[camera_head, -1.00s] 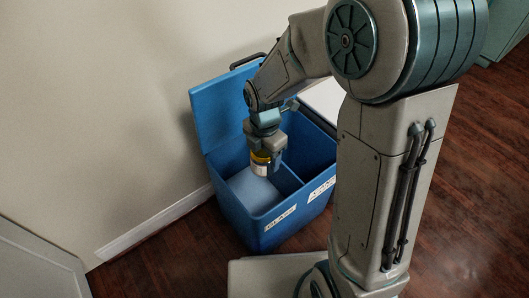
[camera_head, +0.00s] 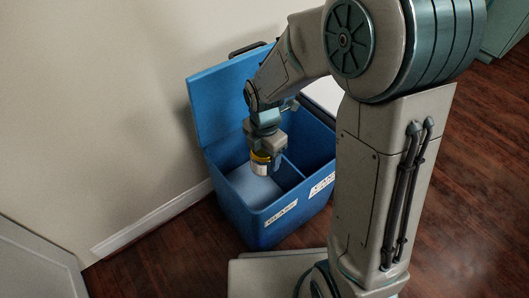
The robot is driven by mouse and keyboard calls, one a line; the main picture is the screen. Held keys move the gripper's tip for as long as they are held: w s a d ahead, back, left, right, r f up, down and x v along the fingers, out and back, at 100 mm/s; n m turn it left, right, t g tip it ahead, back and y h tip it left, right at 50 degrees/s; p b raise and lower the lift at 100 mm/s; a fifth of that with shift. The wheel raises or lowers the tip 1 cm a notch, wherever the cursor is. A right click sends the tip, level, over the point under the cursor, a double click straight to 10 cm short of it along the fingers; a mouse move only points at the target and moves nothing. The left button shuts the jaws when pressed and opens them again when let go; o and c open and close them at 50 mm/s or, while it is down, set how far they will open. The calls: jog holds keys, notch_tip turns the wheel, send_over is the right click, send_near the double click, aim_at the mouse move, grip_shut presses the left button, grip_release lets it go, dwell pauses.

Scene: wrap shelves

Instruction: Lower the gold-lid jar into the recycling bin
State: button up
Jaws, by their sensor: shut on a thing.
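The gold-lid jar (camera_head: 260,166) is small, with a yellowish-gold lid band on top and a pale label below. My gripper (camera_head: 263,154) points down and is shut on the jar near its lid. The jar hangs upright over the left compartment of the blue recycling bin (camera_head: 262,233). That compartment is open, its front label reads GLASS, and its pale floor shows below the jar. I cannot tell exactly how far the jar is above the floor or whether it is below the rim.
A raised blue lid (camera_head: 222,100) stands open at the back left, near the wall (camera_head: 100,100). A divider separates the left compartment from a right one with its own label (camera_head: 323,184). My arm hides part of the right side. Dark wood floor (camera_head: 160,255) lies in front.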

notch_tip(320, 180, down, 20)
jog(key=b, duration=0.6)
jog(key=shift+b, duration=0.3)
dwell(2.5)
jog(key=shift+f, duration=1.5)
dwell(1.1)
jog(key=o, duration=1.1)
jog(key=shift+o, duration=0.2)
notch_tip(320, 180, up, 14)
jog(key=p, duration=0.7)
